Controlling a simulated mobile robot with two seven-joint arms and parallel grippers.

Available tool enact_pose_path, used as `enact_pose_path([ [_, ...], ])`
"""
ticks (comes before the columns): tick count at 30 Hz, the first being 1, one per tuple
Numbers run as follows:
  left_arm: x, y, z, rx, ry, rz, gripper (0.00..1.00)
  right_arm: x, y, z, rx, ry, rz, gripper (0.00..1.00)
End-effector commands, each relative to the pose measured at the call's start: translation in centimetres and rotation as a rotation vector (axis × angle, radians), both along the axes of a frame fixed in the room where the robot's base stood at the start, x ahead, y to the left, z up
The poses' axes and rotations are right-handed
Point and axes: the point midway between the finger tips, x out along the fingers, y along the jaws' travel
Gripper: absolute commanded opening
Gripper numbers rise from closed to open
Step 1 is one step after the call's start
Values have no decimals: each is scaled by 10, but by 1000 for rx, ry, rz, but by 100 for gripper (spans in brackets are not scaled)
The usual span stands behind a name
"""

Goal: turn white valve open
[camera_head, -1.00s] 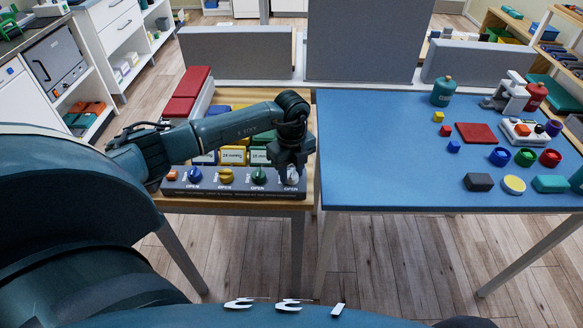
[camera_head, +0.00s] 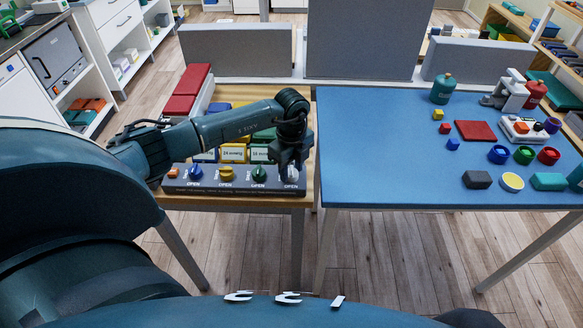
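The valve panel (camera_head: 240,187) is a dark strip along the front of the wooden table, with blue, yellow, green and white valves in a row, each over an OPEN label. The white valve (camera_head: 293,174) is at the right end, partly hidden by my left gripper. My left gripper (camera_head: 291,164) comes down from above onto or just over the white valve. Its fingers are dark and small here; I cannot tell whether they grip the handle. The valve's exact turn angle is also unclear. My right gripper is not in view.
The blue valve (camera_head: 195,172), yellow valve (camera_head: 226,174) and green valve (camera_head: 259,174) stand left of the white one. Labelled blocks (camera_head: 233,153) lie behind the panel. A blue table (camera_head: 390,155) with several small objects adjoins on the right.

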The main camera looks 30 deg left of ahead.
Motion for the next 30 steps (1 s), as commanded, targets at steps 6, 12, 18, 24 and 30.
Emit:
enact_pose_path([
  [6,-1,0,-1,-1,2,-2,55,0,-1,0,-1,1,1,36],
  [12,-1,-1,-1,-1,2,-3,55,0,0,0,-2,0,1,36],
  [18,0,0,15,-1,-1,-2,55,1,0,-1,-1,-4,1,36],
  [24,0,0,57,1,-3,-3,55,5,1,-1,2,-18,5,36],
  [30,0,0,99,-1,-3,-2,55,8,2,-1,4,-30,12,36],
])
